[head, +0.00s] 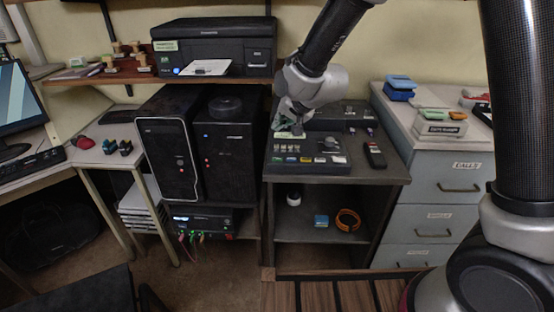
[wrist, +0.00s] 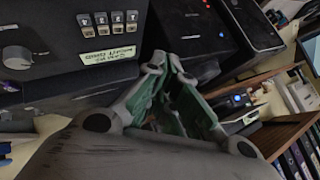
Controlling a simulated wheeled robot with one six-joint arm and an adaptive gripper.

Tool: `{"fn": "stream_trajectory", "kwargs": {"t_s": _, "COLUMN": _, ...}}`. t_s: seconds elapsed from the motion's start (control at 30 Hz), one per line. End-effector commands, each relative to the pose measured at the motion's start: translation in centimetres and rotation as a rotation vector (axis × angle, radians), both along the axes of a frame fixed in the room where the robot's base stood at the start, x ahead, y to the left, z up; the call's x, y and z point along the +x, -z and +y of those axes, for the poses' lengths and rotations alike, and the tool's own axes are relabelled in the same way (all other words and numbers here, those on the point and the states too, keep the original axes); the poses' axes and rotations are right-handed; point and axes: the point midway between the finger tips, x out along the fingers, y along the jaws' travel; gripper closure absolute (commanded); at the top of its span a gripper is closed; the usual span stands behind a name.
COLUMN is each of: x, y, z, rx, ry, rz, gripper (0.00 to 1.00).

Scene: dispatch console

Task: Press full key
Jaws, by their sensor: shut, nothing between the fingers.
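The dark dispatch console (head: 310,165) stands on the grey cabinet top, with small pale keys and a few coloured ones on its face. In the wrist view, part of a dark panel shows a row of several small light switches (wrist: 108,22), a round grey knob (wrist: 17,57) and a pale label (wrist: 108,56) I cannot read reliably. My gripper (head: 291,131) is over the back left of the console; contact cannot be told. In the wrist view my gripper (wrist: 165,66) is shut and empty, its green pads showing. I cannot tell which key is the full key.
A black handset (head: 375,155) lies right of the console. A drawer cabinet (head: 432,172) with a label box (head: 440,128) stands further right. Two black computer towers (head: 232,150) stand left, under a wooden shelf with a printer (head: 214,47). The cabinet's front edge is clear.

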Motion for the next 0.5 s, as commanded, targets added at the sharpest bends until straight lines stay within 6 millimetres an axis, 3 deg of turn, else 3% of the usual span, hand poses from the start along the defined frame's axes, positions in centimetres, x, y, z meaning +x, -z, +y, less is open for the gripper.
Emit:
{"fn": "stream_trajectory", "kwargs": {"t_s": 0.27, "x": 0.0, "y": 0.4, "z": -0.1, "rx": -0.003, "ry": -0.001, "rz": 0.002, "gripper": 1.00}}
{"fn": "stream_trajectory", "kwargs": {"t_s": 0.5, "x": -0.1, "y": 3.0, "z": -0.1, "rx": -0.005, "ry": -0.003, "rz": 0.004, "gripper": 1.00}}
